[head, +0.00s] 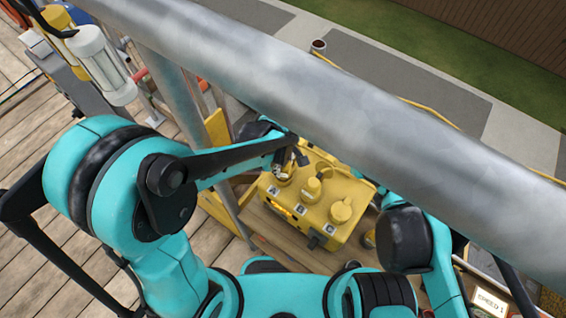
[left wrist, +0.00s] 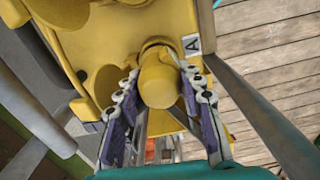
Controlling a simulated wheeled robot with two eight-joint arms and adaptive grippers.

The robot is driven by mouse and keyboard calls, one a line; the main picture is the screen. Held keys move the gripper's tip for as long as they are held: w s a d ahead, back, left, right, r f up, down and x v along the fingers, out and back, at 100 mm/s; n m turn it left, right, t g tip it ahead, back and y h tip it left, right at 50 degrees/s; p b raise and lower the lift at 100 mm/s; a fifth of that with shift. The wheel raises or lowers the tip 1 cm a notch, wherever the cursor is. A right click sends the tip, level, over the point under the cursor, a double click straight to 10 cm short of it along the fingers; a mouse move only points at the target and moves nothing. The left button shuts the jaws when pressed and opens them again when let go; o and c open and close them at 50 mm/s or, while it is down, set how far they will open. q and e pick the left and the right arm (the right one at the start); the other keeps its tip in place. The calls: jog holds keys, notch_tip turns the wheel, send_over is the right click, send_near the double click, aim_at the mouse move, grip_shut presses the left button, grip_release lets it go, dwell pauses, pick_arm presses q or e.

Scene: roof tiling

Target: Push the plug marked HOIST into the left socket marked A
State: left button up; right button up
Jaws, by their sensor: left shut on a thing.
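The yellow socket box (head: 352,190) stands below the metal rail, with three round capped or plugged positions and white letter labels along its front. The label A (left wrist: 192,45) is beside the position where my left gripper works. My left gripper (left wrist: 160,95) is shut on a yellow plug (left wrist: 160,82), with a finger on each side. The plug is at the box face by label A; I cannot tell how deep it sits. No HOIST marking is readable. In the head view my left gripper (head: 284,172) is partly hidden by its arm. My right gripper is not visible.
A thick metal rail (head: 330,90) crosses above the box, close to my left arm. An upright post (head: 180,90) stands left of the box. A sign reading SPEED 1 (head: 490,301) is at the lower right. Wooden decking (head: 30,150) lies at left.

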pick_arm(q)
jog(key=shift+f+b, duration=0.6)
jog(key=shift+f, duration=0.1)
jog(key=o, duration=1)
jog(key=shift+r+p, duration=4.1)
jog(key=shift+r, duration=1.5)
jog(key=shift+f, duration=0.1)
